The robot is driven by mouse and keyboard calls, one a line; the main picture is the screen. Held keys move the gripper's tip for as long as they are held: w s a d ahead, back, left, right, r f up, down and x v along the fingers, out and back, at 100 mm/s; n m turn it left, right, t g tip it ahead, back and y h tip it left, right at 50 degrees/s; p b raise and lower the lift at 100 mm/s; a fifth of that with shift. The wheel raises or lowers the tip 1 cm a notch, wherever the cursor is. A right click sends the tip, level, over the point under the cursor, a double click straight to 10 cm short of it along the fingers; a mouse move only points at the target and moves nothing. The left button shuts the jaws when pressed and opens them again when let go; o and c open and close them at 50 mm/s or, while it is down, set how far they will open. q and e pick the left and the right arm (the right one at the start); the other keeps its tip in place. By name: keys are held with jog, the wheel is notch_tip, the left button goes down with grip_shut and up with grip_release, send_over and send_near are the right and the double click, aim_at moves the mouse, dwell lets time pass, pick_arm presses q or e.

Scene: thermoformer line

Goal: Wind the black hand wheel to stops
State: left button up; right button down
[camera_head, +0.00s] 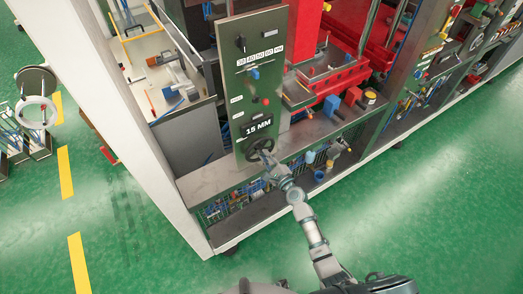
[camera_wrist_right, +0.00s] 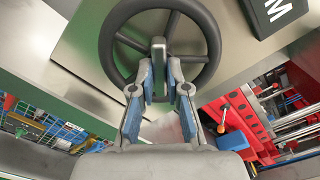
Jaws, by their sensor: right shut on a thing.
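The black hand wheel (camera_head: 259,149) is at the bottom of the upright grey-green control panel (camera_head: 240,110), under a black "15 MM" label (camera_head: 257,128). In the right wrist view the wheel (camera_wrist_right: 108,50) fills the upper middle, with spokes and a handle (camera_wrist_right: 158,55) standing out toward me. My right gripper (camera_head: 266,157) is at the wheel. In the wrist view its blue-padded fingers (camera_wrist_right: 160,80) are on both sides of the handle and shut on it. The handle's lower end is between the fingers. My left gripper is not in view.
A grey ledge (camera_head: 205,180) runs below the panel, with a wire rack of tools under it. A red machine block (camera_head: 335,80) stands to the right. A white post (camera_head: 140,120) rises at the left. Green floor is open in front.

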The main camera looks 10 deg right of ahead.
jog(key=shift+s+a+f, duration=0.1)
jog(key=shift+f, duration=0.25)
jog(key=m, duration=0.3)
jog(key=shift+p, duration=0.4)
jog(key=m+p, duration=0.1)
jog(key=m, duration=0.1)
jog(key=shift+m, duration=0.4)
jog(key=c, duration=1.2)
grip_release()
jog(key=shift+c, duration=0.2)
jog(key=shift+o, duration=0.8)
jog(key=shift+r, duration=0.1)
jog(key=v, duration=1.1)
jog(key=shift+s, duration=0.35)
